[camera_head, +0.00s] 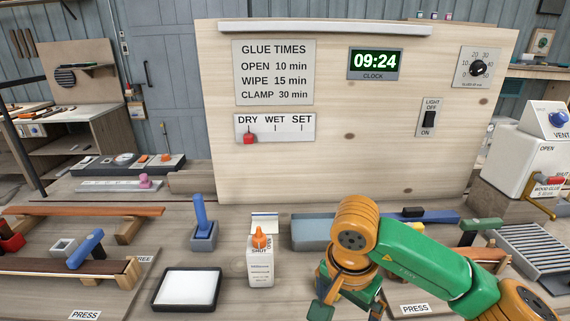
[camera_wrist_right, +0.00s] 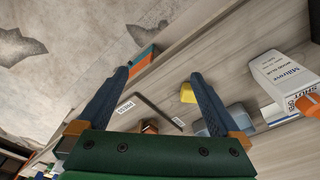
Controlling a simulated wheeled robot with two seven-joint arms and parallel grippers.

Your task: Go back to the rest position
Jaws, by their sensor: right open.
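My right arm, green with orange joints, comes in from the lower right in the head view. Its gripper (camera_head: 347,309) hangs low over the bench, right of the white glue bottle (camera_head: 260,262), and its fingertips are partly cut off by the lower edge. In the right wrist view the two blue-grey fingers of the gripper (camera_wrist_right: 158,76) stand wide apart with nothing between them. The glue bottle (camera_wrist_right: 284,78) lies to the right of the fingers in that view, apart from them. My left gripper is not in view.
A black-rimmed tray with a white pad (camera_head: 187,288) and a blue-handled brush in a grey holder (camera_head: 203,225) stand left of the bottle. A grey-blue tray (camera_head: 312,232) lies behind my gripper. A wooden panel (camera_head: 350,130) with a clock and switches rises behind.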

